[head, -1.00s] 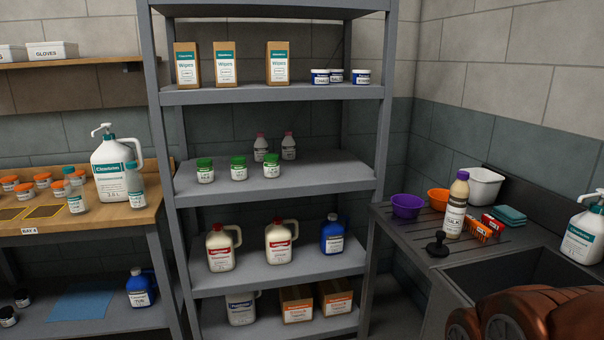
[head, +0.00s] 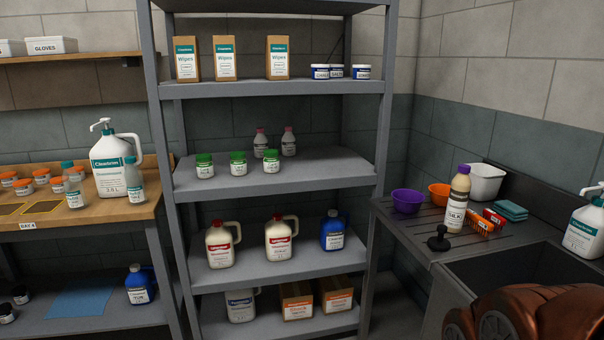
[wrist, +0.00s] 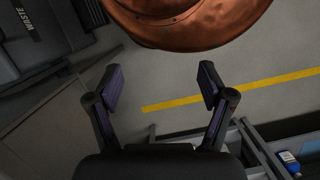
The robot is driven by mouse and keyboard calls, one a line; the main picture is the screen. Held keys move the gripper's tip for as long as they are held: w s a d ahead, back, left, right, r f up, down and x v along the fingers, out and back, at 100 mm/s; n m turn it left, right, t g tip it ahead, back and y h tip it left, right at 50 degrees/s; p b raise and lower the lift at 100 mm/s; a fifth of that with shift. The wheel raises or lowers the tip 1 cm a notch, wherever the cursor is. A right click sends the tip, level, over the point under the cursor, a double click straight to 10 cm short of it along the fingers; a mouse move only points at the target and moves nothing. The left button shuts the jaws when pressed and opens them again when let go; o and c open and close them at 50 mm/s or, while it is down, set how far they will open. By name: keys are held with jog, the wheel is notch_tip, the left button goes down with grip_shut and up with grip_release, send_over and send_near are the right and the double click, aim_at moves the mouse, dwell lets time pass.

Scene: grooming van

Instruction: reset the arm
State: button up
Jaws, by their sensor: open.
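My gripper (wrist: 162,90) shows in the wrist view with its two dark fingers spread wide apart. Nothing is between the fingers. It hangs over the grey floor (wrist: 190,82), which has a yellow line (wrist: 230,90). A copper-coloured part of my own body fills the top of the wrist view. In the head view my copper-coloured arm shows at the bottom right, in front of the sink counter. The gripper itself is not visible in the head view.
A grey shelf rack (head: 270,182) with bottles, jars and boxes stands ahead. A wooden bench (head: 60,222) is at the left. The sink counter (head: 405,240) at the right holds a purple bowl (head: 407,201), a milk-coloured bottle (head: 457,200) and a pump bottle (head: 584,232).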

notch_tip(320, 180, up, 14)
jog(key=t+p, duration=0.1)
jog(key=p, duration=1.1)
jog(key=shift+w+r+p, duration=0.25)
jog(key=shift+w+p, duration=0.1)
jog(key=shift+w, duration=0.05)
